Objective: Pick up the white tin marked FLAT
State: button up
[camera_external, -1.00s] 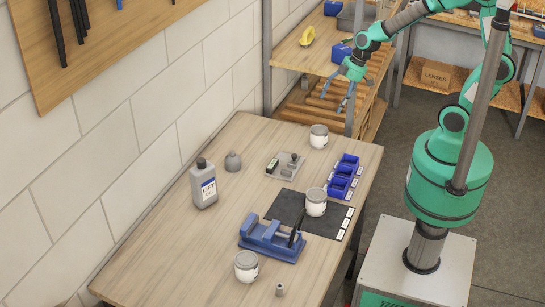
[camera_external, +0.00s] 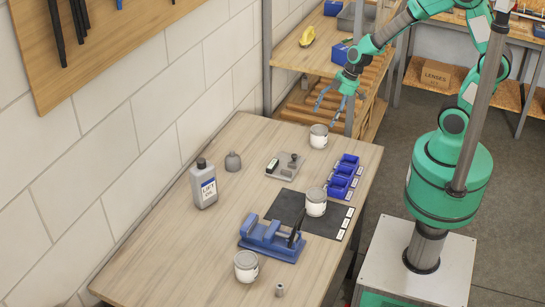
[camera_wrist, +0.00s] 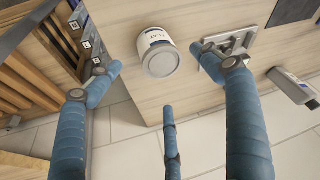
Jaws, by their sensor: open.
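Three white tins stand upright on the workbench in the external view: a back tin (camera_external: 319,137), a middle tin (camera_external: 316,203) on the dark mat, and a front tin (camera_external: 246,266). The labels are too small to read in the external view. My gripper (camera_external: 338,108) is open and empty, above and beyond the back tin, apart from it. Its blue fingers (camera_wrist: 155,62) spread to both sides in the wrist view.
A grey tray (camera_external: 285,165) with small parts and blue bins (camera_external: 344,176) sit near the back tin. A blue vise (camera_external: 272,241), a grey bottle (camera_external: 203,185) and a dark mat (camera_external: 286,205) share the bench. Slatted shelving (camera_wrist: 30,75) stands close beside my gripper.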

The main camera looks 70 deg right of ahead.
aim_at(320, 129)
jog(key=shift+b+x, duration=0.3)
jog(key=shift+x, duration=1.7)
jog(key=shift+b+x, duration=0.6)
jog(key=shift+x, duration=2)
jog(key=shift+w+a+r, duration=0.1)
jog(key=shift+w, duration=0.1)
jog(key=c, duration=1.4)
jog(key=shift+r, duration=0.1)
